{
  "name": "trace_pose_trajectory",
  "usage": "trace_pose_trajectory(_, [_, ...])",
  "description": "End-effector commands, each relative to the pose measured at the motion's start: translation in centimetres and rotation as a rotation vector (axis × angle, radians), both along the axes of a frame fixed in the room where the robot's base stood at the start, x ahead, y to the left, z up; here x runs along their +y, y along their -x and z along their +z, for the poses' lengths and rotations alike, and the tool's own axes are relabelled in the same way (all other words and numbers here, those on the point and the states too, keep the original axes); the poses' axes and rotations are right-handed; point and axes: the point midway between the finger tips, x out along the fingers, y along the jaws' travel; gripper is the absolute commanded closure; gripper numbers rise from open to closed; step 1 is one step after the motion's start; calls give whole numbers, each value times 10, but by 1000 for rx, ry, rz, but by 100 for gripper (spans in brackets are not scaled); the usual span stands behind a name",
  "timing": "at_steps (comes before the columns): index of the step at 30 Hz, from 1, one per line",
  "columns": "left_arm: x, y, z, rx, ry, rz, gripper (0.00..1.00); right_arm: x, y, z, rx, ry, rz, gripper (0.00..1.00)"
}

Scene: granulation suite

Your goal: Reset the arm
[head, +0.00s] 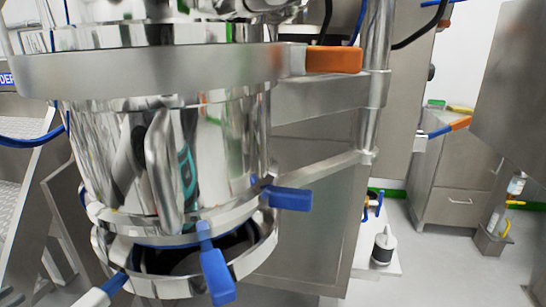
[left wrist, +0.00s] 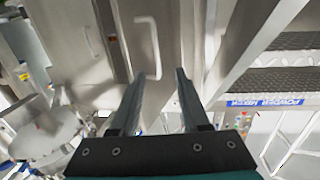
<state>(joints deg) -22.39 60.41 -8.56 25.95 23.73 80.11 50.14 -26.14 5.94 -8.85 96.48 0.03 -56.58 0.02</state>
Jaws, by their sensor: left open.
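My left gripper (left wrist: 167,74) shows in the left wrist view, its two dark fingers apart with nothing between them. The fingers point toward grey steel panels with bar handles (left wrist: 88,30). I cannot make out this gripper directly in the head view; a teal and dark shape shows on the shiny vessel, possibly a reflection. My right gripper is in neither view.
A polished steel vessel (head: 225,140) with blue-handled clamps (head: 216,277) fills the left of the head view. An orange-ended bracket (head: 334,59) and a steel post (head: 376,85) stand beside it. Treaded steps (left wrist: 285,80) show in the wrist view.

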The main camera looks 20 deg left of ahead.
Motion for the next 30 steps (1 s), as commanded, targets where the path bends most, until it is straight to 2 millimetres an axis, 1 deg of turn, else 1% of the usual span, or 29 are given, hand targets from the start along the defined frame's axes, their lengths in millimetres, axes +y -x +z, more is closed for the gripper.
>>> trace_pose_trajectory(1, [-5, 4, -20, 36, 7, 38, 54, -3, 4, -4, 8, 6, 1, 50])
trace_pose_trajectory(2, [-8, 6, -34, 64, 4, 65, 54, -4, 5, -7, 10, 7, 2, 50])
trace_pose_trajectory(3, [-12, 9, -56, 108, -1, 103, 54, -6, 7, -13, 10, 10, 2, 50])
trace_pose_trajectory(5, [-23, 15, -92, 186, -9, 159, 54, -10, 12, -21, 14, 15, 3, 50])
trace_pose_trajectory(6, [-32, 20, -116, 244, -17, 192, 54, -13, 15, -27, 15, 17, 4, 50])
trace_pose_trajectory(8, [-50, 28, -151, 334, -30, 229, 54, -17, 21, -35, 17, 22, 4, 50])
trace_pose_trajectory(9, [-63, 34, -174, 396, -38, 249, 54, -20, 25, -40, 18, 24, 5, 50])
trace_pose_trajectory(11, [-86, 43, -207, 490, -52, 270, 54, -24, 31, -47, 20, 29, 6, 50])
trace_pose_trajectory(12, [-104, 49, -227, 555, -62, 276, 54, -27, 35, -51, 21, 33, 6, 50])
trace_pose_trajectory(14, [-132, 60, -255, 652, -79, 278, 54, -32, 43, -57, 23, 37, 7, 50])
trace_pose_trajectory(15, [-153, 66, -272, 718, -90, 272, 54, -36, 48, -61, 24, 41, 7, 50])
trace_pose_trajectory(17, [-185, 76, -295, 814, -108, 256, 54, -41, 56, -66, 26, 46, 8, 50])
trace_pose_trajectory(18, [-209, 84, -309, 880, -120, 239, 54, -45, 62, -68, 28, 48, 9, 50])
trace_pose_trajectory(20, [-244, 94, -326, 972, -141, 204, 54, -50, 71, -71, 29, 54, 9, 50])
trace_pose_trajectory(21, [-268, 100, -335, 1029, -153, 178, 54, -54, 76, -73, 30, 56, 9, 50])
trace_pose_trajectory(23, [-300, 109, -345, 1108, -175, 135, 54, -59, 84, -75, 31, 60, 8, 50])
trace_pose_trajectory(24, [-320, 115, -350, 1155, -189, 106, 54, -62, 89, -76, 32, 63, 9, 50])
trace_pose_trajectory(27, [-359, 125, -356, 1245, -218, 41, 54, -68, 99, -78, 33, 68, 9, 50])
trace_pose_trajectory(30, [-383, 132, -359, 1299, -236, -2, 54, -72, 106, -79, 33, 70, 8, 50])
